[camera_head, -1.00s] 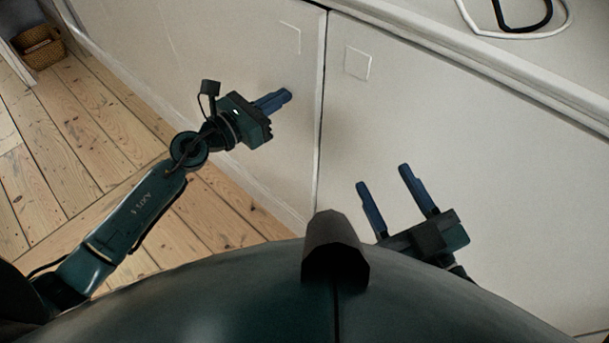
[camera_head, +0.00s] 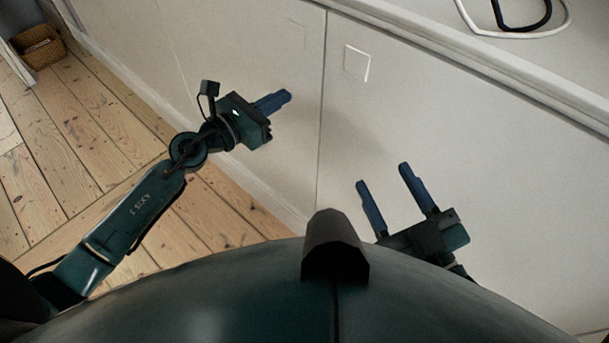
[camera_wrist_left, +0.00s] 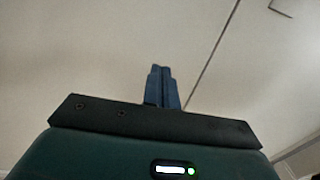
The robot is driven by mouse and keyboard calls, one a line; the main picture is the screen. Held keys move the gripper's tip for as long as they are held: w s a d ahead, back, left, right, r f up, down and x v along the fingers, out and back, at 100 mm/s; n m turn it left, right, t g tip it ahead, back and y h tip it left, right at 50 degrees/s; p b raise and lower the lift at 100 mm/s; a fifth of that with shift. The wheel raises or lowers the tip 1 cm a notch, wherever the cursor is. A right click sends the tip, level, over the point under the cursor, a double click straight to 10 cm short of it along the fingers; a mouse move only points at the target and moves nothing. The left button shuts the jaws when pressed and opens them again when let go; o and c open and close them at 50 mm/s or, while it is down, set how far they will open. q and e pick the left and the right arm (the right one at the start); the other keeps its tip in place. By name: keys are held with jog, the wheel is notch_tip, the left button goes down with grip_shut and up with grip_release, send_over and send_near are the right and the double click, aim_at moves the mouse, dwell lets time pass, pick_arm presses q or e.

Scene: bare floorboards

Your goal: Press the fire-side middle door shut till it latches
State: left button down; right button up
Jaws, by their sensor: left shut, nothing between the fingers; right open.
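The pale door (camera_head: 245,75) in front of my left gripper looks flush with the neighbouring panel, with only a thin seam between them. I cannot tell from the frames whether it is latched. My left gripper (camera_head: 287,96) is shut and empty, its fingertips close to or against this door, left of the seam; contact is unclear. In the left wrist view the closed fingers (camera_wrist_left: 161,70) point at the pale door face (camera_wrist_left: 90,50), with the seam to their right. My right gripper (camera_head: 382,174) is open and empty in front of the right-hand panel (camera_head: 480,160).
A square pull outline (camera_head: 368,68) shows on the right-hand panel near the seam. A white and black looped thing (camera_head: 520,25) lies on the pale top at upper right. A wicker basket (camera_head: 38,47) stands at far left. The floorboards (camera_head: 90,130) at left are clear.

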pick_arm(q)
jog(key=b+v, duration=0.3)
jog(key=v, duration=0.8)
jog(key=shift+a+b, duration=0.15)
jog(key=shift+b, duration=0.2)
dwell(0.6)
